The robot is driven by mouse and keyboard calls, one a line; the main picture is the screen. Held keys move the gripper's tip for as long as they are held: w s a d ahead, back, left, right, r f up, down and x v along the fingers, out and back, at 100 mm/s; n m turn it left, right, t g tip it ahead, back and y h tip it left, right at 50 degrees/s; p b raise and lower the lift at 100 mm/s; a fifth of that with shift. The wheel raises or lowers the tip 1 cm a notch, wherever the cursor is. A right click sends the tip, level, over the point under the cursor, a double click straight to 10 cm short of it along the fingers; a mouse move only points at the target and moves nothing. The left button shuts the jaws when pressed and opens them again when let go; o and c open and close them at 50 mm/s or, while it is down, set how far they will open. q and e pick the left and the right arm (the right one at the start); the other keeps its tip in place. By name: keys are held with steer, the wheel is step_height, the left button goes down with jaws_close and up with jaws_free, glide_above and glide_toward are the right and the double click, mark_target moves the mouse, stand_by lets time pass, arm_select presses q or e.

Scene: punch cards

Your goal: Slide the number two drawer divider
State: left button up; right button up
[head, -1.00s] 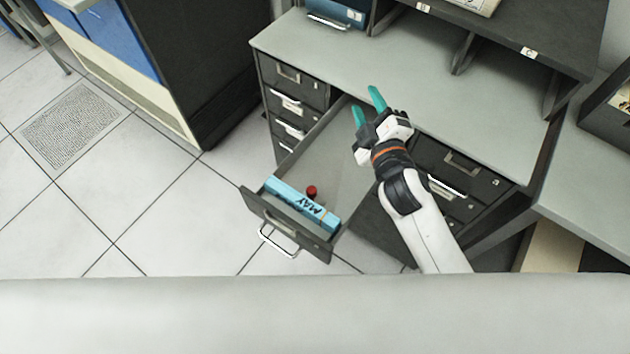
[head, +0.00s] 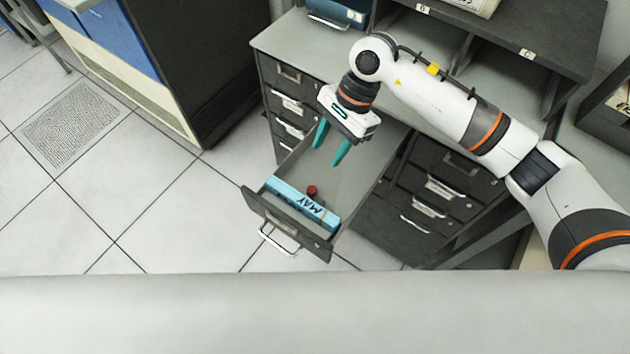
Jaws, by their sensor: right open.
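A drawer (head: 345,184) of the grey cabinet is pulled out toward the lower left. At its front end lies a light blue block marked MAY (head: 290,200), close behind the drawer front. A small dark red knob (head: 312,190) stands just behind the block, inside the drawer. I cannot tell which piece is the number two divider. My right gripper (head: 328,155) is open and empty, its teal fingers pointing down over the rear part of the drawer, apart from the block and the knob. My left gripper is not in view.
The cabinet's grey top (head: 295,50) lies behind my right arm, with a dark shelf unit (head: 560,40) on it. Closed drawers (head: 290,105) flank the open one. The tiled floor (head: 170,190) at the left is clear.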

mark_target(313, 189)
steer(key=p+x, duration=0.1)
steer(key=x, duration=0.2)
steer(key=p+x, duration=0.1)
steer(key=x, duration=0.3)
steer(key=p+x, duration=0.1)
steer(key=x, duration=0.3)
steer(key=shift+d+p, duration=0.35)
steer(key=shift+s+a+f, duration=0.1)
steer(key=shift+f, duration=0.4)
jaws_close()
